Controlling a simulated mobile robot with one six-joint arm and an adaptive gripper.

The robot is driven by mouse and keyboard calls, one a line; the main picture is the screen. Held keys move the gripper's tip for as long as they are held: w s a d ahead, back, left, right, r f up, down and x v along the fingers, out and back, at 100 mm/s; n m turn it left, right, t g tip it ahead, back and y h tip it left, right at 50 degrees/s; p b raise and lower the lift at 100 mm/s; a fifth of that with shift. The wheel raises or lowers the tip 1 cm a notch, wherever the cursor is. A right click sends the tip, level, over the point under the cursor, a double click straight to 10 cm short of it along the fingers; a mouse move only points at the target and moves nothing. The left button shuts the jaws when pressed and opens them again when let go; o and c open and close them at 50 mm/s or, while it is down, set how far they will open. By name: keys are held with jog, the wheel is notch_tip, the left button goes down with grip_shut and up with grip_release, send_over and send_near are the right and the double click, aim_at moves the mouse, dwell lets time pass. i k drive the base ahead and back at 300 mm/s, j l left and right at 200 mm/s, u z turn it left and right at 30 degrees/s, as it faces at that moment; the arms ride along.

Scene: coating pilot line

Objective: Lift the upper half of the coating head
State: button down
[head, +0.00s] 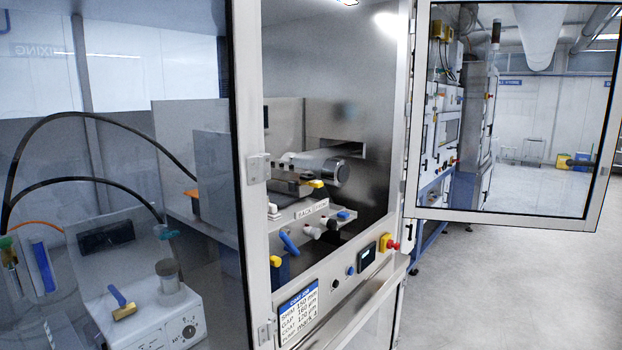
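The coating head (292,184) appears to be the flat steel block inside the machine, in front of the end of a shiny roller (336,172). A yellow tab (316,184) sticks out at its right end. The seam between its upper and lower halves is too small to make out, and its left part is hidden behind the door post. A blue lever (289,243) and several knobs lie below it. My gripper is not in view.
A glass door (518,110) stands open at the right. A steel frame post (254,170) and glass panel cover the left side. A red stop button (393,246) and job card (298,305) are on the front. Floor (500,285) at right is clear.

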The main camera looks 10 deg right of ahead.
aim_at(299, 176)
jog(key=i+l, duration=0.25)
jog(key=i, duration=0.2)
jog(key=i+l+u, duration=0.1)
jog(key=i+l, duration=0.15)
jog(key=i, duration=0.2)
jog(key=i+l+u, duration=0.1)
jog(key=i+l, duration=0.15)
jog(key=i, duration=0.2)
